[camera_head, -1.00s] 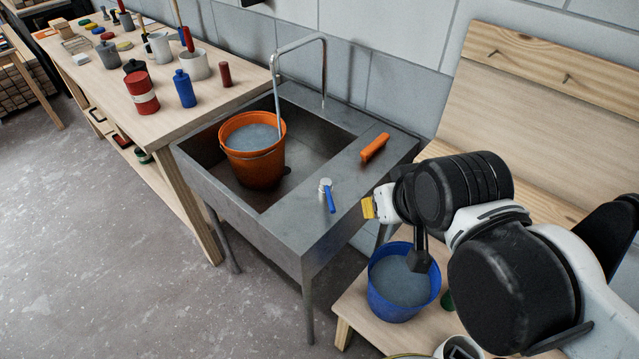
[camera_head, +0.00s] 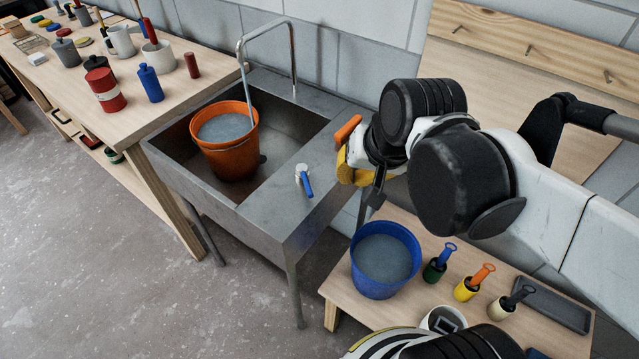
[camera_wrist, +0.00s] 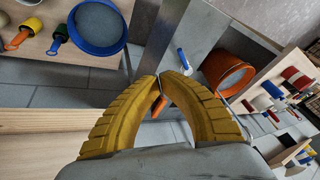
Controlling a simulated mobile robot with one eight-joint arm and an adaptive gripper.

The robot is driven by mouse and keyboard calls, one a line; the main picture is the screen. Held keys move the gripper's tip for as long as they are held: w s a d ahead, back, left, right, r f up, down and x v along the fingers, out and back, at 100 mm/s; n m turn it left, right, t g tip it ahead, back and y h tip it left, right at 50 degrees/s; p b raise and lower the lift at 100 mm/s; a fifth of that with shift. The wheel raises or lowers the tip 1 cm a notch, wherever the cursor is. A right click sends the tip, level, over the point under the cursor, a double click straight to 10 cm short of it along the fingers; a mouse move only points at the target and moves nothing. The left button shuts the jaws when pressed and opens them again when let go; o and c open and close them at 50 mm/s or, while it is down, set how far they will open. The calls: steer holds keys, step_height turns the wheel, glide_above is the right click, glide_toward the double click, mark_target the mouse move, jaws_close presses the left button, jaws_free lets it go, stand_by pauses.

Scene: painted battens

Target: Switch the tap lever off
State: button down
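The tap lever (camera_head: 307,187) is a short blue handle on a pale round base, on the front deck of the grey sink. It also shows in the wrist view (camera_wrist: 183,58), beyond my fingertips. My gripper (camera_head: 347,170) has yellow fingers and is right of the lever, apart from it. The metal tap (camera_head: 266,27) arches over the orange bucket (camera_head: 228,155) in the basin. A thin pale line, like running water, drops from its spout into the bucket, which holds greyish water.
A blue bucket (camera_head: 385,288) and several small handled tools stand on the low wooden bench (camera_head: 345,300) at right. A workbench (camera_head: 150,115) with cans and bottles stands left of the sink.

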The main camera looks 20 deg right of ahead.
mark_target(306, 182)
steer(key=w+d+f+m+g+y+p, duration=0.1)
steer(key=w+d+f+m+g+y, duration=0.3)
steer(key=w+m, duration=0.6)
step_height(306, 182, down, 3)
steer(key=d+m+g, duration=0.1)
steer(key=d+m, duration=0.1)
steer(key=m, duration=0.2)
steer(key=shift+r+y, duration=0.2)
steer(key=shift+y, duration=0.1)
steer(key=a+f+b, duration=0.2)
steer(key=a+f, duration=0.1)
steer(key=f, duration=0.1)
steer(key=a+f+b, duration=0.2)
steer(key=a+f, duration=0.2)
steer(key=shift+w+a+f, duration=0.2)
steer(key=shift+a, duration=0.1)
steer(key=shift+a+r, duration=0.15)
steer(key=shift+a, duration=0.25)
steer(key=shift+m, duration=0.3)
steer(key=shift+a+m, duration=0.25)
steer(key=shift+m, duration=0.05)
